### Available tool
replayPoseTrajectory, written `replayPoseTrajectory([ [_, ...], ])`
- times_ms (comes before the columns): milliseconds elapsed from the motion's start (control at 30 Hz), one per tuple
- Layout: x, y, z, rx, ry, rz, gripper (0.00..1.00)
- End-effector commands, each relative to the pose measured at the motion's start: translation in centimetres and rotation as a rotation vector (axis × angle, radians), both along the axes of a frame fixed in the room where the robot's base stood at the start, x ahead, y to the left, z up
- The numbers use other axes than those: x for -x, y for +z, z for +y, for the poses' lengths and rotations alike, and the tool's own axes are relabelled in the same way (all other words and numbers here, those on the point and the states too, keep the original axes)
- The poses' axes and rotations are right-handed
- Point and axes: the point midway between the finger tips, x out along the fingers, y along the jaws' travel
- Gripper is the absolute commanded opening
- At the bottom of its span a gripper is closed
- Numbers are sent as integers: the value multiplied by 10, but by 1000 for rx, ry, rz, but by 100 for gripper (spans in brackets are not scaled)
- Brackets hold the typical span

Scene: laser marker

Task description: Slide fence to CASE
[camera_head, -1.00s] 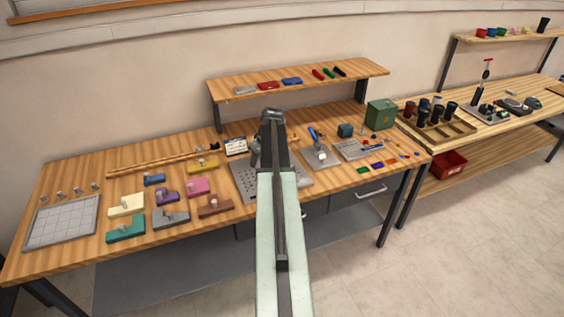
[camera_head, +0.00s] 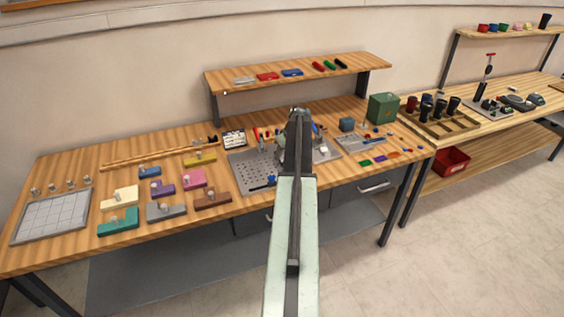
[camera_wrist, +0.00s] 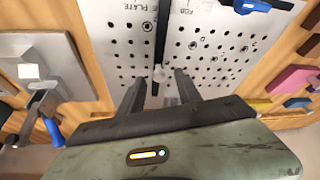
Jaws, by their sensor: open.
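A grey perforated plate (camera_wrist: 215,60) fills the middle of the wrist view; its left part shows in the head view (camera_head: 250,172). A dark bar that looks like the fence (camera_wrist: 162,35) crosses the plate, with a pale round knob (camera_wrist: 160,73) on it. My gripper (camera_wrist: 159,77) is open, one finger on each side of the knob. I cannot tell whether the fingers touch it. PLATE is printed left of the bar; another label right of it is cut off. I cannot read CASE in either view. In the head view my arm hides the gripper and fence.
A blue-handled clamp (camera_wrist: 247,5) sits at the plate's edge. A grey fixture (camera_wrist: 40,65) stands close on the left in the wrist view. Coloured blocks (camera_head: 163,188) and a gridded tray (camera_head: 52,217) lie left of the plate, a green box (camera_head: 383,108) to its right.

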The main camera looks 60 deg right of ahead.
Motion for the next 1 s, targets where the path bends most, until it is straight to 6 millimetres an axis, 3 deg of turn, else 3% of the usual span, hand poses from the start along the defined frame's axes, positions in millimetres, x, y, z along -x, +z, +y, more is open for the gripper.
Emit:
replayPoseTrajectory([
  [233, -1, 0, 0, 0, 0, 0, 38],
  [367, -1, 0, 0, 0, 1, 0, 2],
  [400, -1, -1, 0, 0, 1, 0, 0],
  [1000, -2, -1, 1, -1, 1, 0, 0],
])
